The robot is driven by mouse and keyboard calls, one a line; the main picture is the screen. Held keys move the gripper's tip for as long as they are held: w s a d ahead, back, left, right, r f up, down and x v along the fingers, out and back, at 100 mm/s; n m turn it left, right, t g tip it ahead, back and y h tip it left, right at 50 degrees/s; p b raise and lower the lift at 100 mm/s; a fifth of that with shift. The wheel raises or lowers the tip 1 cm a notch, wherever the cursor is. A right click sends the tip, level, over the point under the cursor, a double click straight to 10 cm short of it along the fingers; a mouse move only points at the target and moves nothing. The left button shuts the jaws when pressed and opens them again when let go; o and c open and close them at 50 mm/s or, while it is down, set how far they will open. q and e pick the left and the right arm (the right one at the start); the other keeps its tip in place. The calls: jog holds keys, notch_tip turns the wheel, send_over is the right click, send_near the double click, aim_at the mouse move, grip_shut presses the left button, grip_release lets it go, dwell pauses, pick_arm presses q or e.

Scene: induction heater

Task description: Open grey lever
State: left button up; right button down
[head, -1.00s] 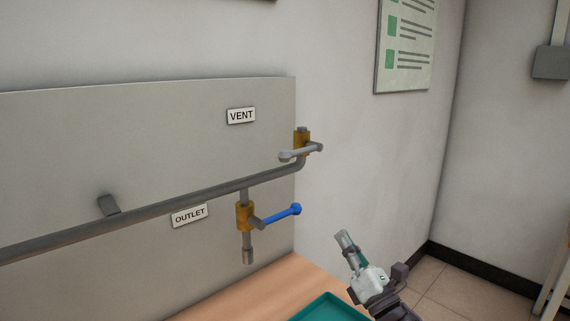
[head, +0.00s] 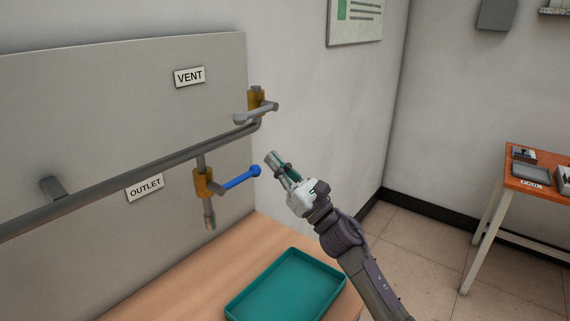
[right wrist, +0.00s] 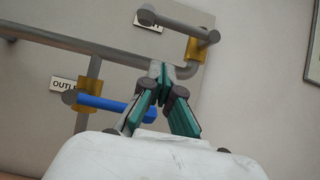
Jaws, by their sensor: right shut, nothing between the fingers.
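The grey lever also shows at the top of the right wrist view (right wrist: 180,25). My right gripper (head: 272,159) is shut and empty, below and slightly right of the grey lever, apart from it. In the right wrist view its closed fingertips (right wrist: 160,72) lie below the lever. My left gripper is out of view.
A blue lever (head: 240,178) on the brass outlet valve (head: 202,183) sticks out just left of my right gripper. A grey pipe (head: 130,167) runs along the panel. A teal tray (head: 287,287) lies on the wooden table below. An orange-topped table (head: 545,181) stands at the right.

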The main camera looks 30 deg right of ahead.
aim_at(253, 111)
pick_arm(q)
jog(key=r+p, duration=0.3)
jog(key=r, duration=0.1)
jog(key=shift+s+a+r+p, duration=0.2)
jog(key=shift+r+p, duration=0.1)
jog(key=shift+p, duration=0.1)
pick_arm(e)
jog(key=w+a+r, duration=0.1)
jog(key=w+r, duration=0.3)
jog(key=r, duration=0.2)
jog(key=shift+w+a+r, duration=0.15)
jog(key=shift+a+r, duration=0.1)
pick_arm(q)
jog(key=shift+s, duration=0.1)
pick_arm(e)
jog(key=shift+w, duration=0.1)
